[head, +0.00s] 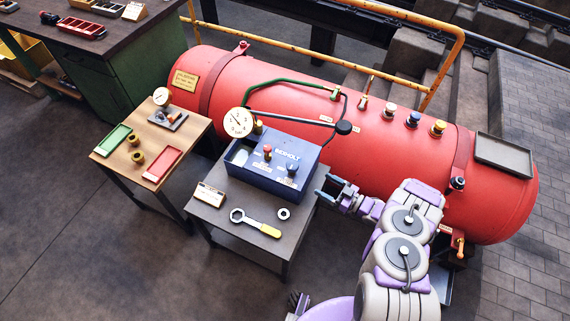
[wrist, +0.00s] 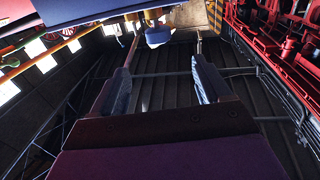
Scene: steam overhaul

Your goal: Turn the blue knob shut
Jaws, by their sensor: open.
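A dark blue knob (head: 292,169) stands on the top right of a blue box (head: 262,178), beside a red knob (head: 267,152). Another blue-topped knob (head: 413,119) stands on the red boiler (head: 330,100), between a pale-topped one and a yellow one. My gripper (head: 325,188) is just right of the blue box, apart from its knobs. In the wrist view my gripper (wrist: 161,64) has its two fingers wide apart with nothing between them. A blue rounded thing (wrist: 158,37) shows beyond the fingertips; I cannot tell which one it is.
A wrench (head: 256,222), a ring (head: 284,213) and a small label block (head: 210,194) lie on the box's table. A pressure gauge (head: 238,122) rises behind the box. A wooden-topped table (head: 125,155) with trays stands left. A yellow rail (head: 400,20) runs behind the boiler.

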